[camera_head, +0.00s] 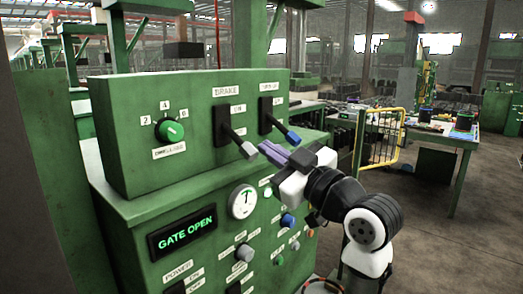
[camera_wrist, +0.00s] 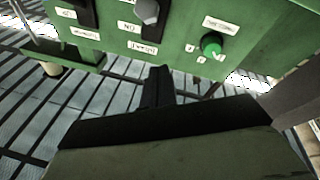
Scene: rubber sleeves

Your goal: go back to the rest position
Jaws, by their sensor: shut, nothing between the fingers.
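My gripper (camera_head: 268,149) is in front of the upper face of the green control panel (camera_head: 120,140). Its fingers are together with nothing between them. The fingertips lie in the picture between the grey-tipped BRAKE lever (camera_head: 240,143) and the blue-tipped lever (camera_head: 285,133). I cannot tell whether they touch either one. In the wrist view the closed fingers (camera_wrist: 158,85) point towards the panel, which appears upside down. The grey lever tip (camera_wrist: 147,11) and the green knob (camera_wrist: 211,44) show there.
Below the levers are a round gauge (camera_head: 242,201), a lit "GATE OPEN" display (camera_head: 185,232) and several knobs and buttons. A yellow rail (camera_head: 384,140) and a green table (camera_head: 440,135) stand to the right. Open floor (camera_head: 460,240) lies at lower right.

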